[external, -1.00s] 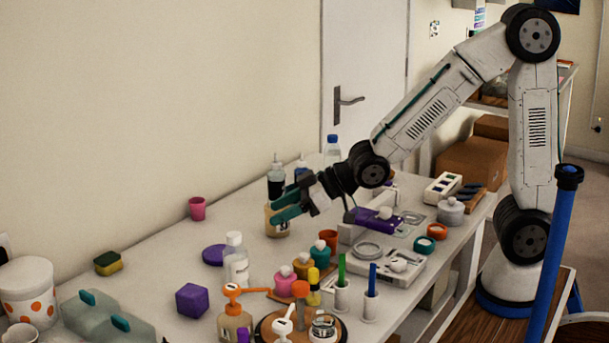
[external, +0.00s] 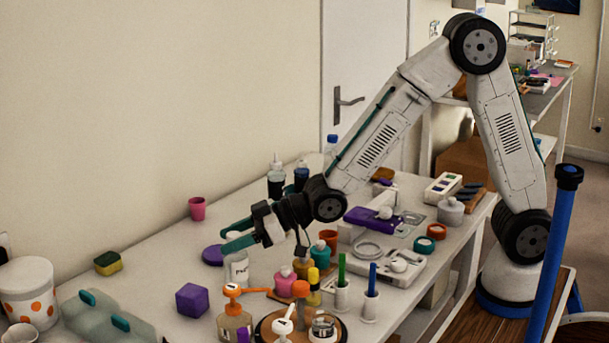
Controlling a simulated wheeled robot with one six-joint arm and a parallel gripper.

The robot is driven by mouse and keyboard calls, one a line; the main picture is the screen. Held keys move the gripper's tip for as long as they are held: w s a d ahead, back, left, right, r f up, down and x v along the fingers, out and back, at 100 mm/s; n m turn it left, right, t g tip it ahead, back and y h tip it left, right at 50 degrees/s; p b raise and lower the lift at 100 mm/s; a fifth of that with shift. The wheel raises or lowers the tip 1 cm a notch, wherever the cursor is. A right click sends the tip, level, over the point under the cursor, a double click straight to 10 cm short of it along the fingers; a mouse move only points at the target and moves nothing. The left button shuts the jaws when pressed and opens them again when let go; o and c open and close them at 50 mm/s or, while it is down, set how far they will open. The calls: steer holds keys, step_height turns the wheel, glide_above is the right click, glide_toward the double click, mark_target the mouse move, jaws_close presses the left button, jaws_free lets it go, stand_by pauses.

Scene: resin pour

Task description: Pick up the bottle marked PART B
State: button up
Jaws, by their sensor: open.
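A clear bottle (external: 237,270) with a pale label stands upright on the table. The label appears to begin with "PA", but I cannot read its letter. My gripper (external: 236,236) is open, its two teal fingers at the height of this bottle's white cap. They overlap the cap in the picture; I cannot tell whether they touch it or are around it. The amber labelled bottle seen earlier behind my gripper is now hidden by my wrist.
An orange-topped pump bottle (external: 235,322) stands in front. A purple cube (external: 192,300) lies left. Dark bottles (external: 276,180) stand behind. Table between the cube and the sponge (external: 108,262) is clear.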

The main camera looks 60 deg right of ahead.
jaws_close()
steer(key=shift+r, duration=0.1)
